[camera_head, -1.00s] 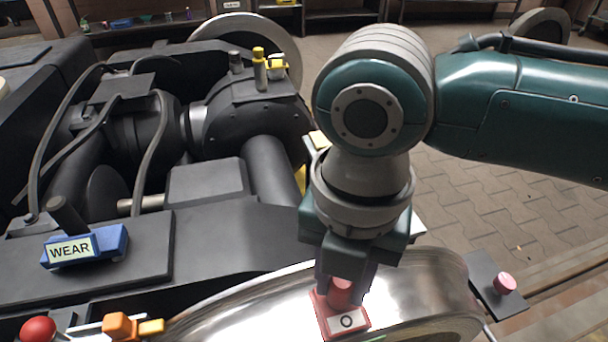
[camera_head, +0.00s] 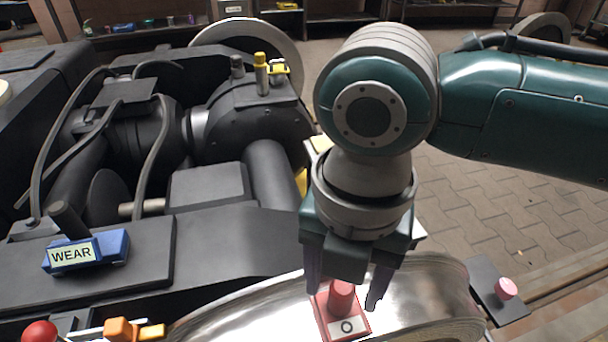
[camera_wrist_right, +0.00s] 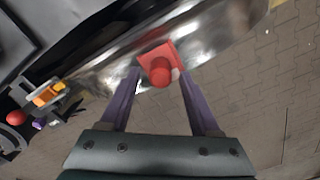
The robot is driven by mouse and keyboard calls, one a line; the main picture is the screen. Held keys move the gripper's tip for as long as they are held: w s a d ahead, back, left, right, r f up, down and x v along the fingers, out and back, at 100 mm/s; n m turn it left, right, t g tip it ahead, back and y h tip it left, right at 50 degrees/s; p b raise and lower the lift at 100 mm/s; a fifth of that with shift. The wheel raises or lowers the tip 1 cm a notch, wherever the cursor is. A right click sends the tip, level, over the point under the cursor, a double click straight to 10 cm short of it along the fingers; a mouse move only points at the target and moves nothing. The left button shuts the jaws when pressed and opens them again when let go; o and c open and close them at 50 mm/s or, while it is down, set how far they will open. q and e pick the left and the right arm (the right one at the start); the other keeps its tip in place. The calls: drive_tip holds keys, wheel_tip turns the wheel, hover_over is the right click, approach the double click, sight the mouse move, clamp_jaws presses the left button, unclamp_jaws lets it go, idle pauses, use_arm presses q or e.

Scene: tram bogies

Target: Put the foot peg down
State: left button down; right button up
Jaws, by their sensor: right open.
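The foot peg, seen as a red block (camera_head: 332,326) with a round red knob and a white label marked "O", sits upright on the shiny metal wheel (camera_head: 425,285). My right gripper (camera_head: 342,298) is open, with one finger on each side of the red knob. In the right wrist view the foot peg (camera_wrist_right: 160,68) lies between the tips of the two spread purple fingers (camera_wrist_right: 157,77). Whether a finger still touches the knob I cannot tell. My left gripper is not in view.
A blue block labelled "WEAR" (camera_head: 85,252) sits on the dark bogie frame at left. A red ball knob (camera_head: 40,332) and an orange piece (camera_head: 120,330) are at the lower left. A pink knob (camera_head: 506,288) stands on a dark plate at right.

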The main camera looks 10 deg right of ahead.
sight(342, 287)
wheel_tip(342, 287, up, 12)
drive_tip(key=f+p, duration=0.1)
drive_tip(key=p, duration=0.3)
drive_tip(key=s+a+f+m+t+y, duration=0.2)
drive_tip(key=s+a+m+y, duration=0.25)
drive_tip(key=m, duration=0.65)
drive_tip(key=s+d+f+m+h, duration=0.1)
drive_tip(key=s+d+m+h, duration=0.1)
drive_tip(key=s+d+m, duration=0.2)
drive_tip(key=s+d+m+t+h, duration=0.1)
drive_tip(key=s+d+m+h, duration=0.1)
drive_tip(key=d+m, duration=0.8)
drive_tip(key=s+m, duration=0.1)
drive_tip(key=m, duration=0.1)
drive_tip(key=shift+s+f+m+t, duration=0.3)
drive_tip(key=shift+s+f, duration=0.05)
drive_tip(key=shift+r, duration=0.1)
